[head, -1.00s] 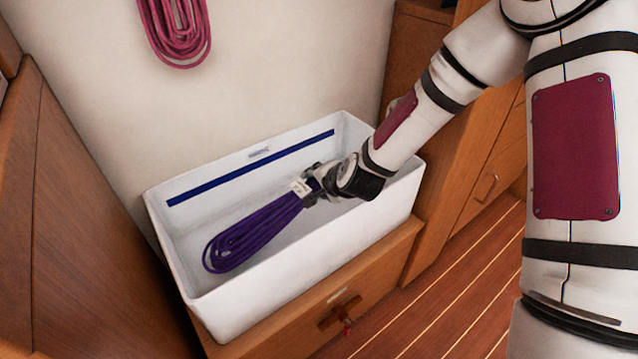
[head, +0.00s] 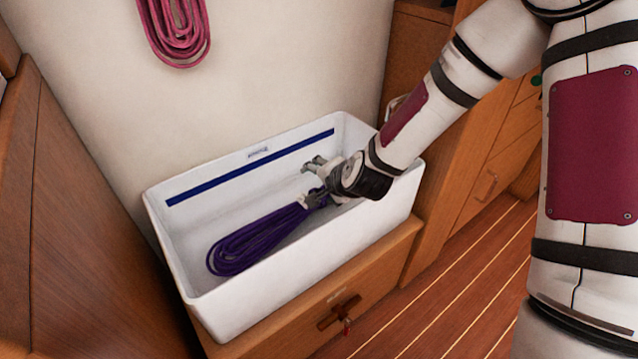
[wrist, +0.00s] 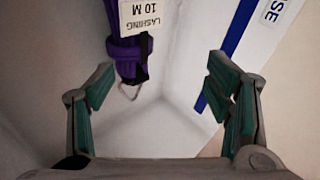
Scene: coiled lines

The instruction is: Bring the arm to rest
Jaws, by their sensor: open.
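My gripper (head: 318,178) is open and inside the white bin, at its right part. In the wrist view its two fingers (wrist: 165,95) stand wide apart with nothing held between them. A coiled purple line (head: 255,240) lies in the bin, to the left of and below my gripper. The wrist view shows the bound end of the purple line (wrist: 127,50) with a white tag (wrist: 138,18) reading "LASHING 10 M" and a small metal ring, beyond the fingertips. My forearm covers part of the bin's right end.
The white bin (head: 270,303) with a blue stripe stands on a wooden base with a latch (head: 340,313). A pink coiled line (head: 178,32) hangs on the wall above. Wooden cabinets flank the bin. The plank floor (head: 440,300) at the right is clear.

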